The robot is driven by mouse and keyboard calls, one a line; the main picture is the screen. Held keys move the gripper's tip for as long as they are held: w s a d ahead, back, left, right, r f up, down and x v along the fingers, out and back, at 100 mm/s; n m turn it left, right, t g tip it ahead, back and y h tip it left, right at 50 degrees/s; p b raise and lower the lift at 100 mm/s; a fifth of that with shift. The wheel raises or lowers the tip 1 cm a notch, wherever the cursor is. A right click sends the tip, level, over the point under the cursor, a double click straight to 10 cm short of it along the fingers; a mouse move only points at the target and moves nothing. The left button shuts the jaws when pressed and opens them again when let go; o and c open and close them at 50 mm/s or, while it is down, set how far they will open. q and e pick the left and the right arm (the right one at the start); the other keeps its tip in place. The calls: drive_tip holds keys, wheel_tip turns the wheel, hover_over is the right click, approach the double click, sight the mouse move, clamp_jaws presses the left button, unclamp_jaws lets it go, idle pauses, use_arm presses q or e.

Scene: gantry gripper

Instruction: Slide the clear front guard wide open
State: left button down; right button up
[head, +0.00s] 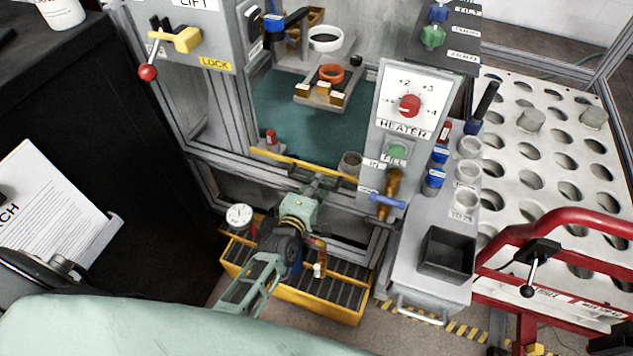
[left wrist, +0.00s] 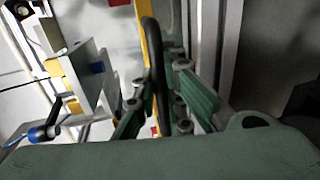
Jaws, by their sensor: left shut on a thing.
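The clear front guard shows mainly as a yellow edge strip (head: 285,160) along the bottom of the machine opening. Its see-through pane is hard to make out. My left gripper (head: 318,186) reaches up to this strip from below. In the left wrist view its green fingers (left wrist: 163,95) are closed around a dark upright handle bar (left wrist: 152,50), next to the guard's yellow strip (left wrist: 149,25). The head view hides most of the handle behind the fingers. My right gripper is in neither view.
A heater panel (head: 408,100) with a red knob and a brass valve with a blue handle (head: 388,200) stand right of the opening. A yellow slatted tray (head: 320,300) lies below my arm. A lock lever (head: 150,72) is at upper left; a red rail (head: 560,225) is at right.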

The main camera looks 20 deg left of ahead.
use_arm(q)
drive_tip(key=shift+s+d+f, duration=0.1)
drive_tip(key=shift+f, duration=0.05)
drive_tip(key=c, duration=2.2)
unclamp_jaws()
drive_tip(key=o, duration=0.4)
drive_tip(key=shift+c, duration=0.2)
drive_tip(key=v, duration=1.2)
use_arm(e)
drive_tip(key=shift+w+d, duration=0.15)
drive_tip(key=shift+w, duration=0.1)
